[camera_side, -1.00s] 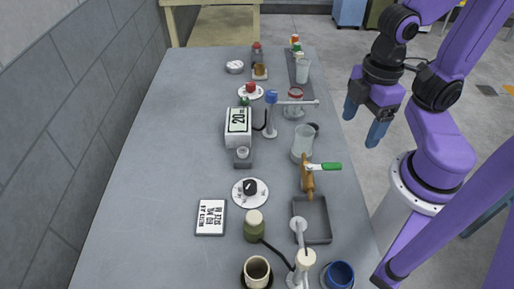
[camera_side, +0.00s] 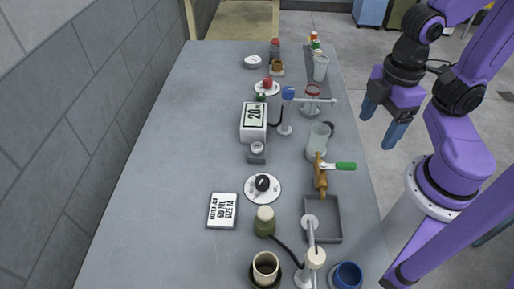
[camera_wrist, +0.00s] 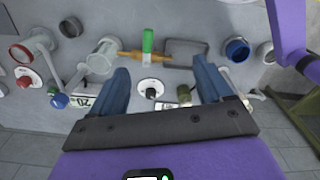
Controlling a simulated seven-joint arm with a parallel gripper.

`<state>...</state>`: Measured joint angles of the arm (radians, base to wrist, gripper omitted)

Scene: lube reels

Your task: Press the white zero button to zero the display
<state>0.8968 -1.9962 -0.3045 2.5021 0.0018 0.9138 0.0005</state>
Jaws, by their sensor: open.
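A white box with a display reading 20 (camera_side: 254,115) stands on the grey table, left of the middle in the side view. A small grey block with a round white button (camera_side: 257,147) sits at its near side. My gripper (camera_side: 381,123) is open and empty, with blue fingers. It hangs beyond the table's right edge in the side view, well apart from the button. In the wrist view my gripper's fingers (camera_wrist: 161,68) are spread wide. The display (camera_wrist: 82,101) shows partly beside the left finger there; I cannot make out the button in that view.
A white dial with a black knob (camera_side: 263,184) and a label plate (camera_side: 222,211) lie nearer. A brass valve with a green handle (camera_side: 321,175), a glass jar (camera_side: 317,142) and a grey tray (camera_side: 323,238) line the right side. The table's left part is clear.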

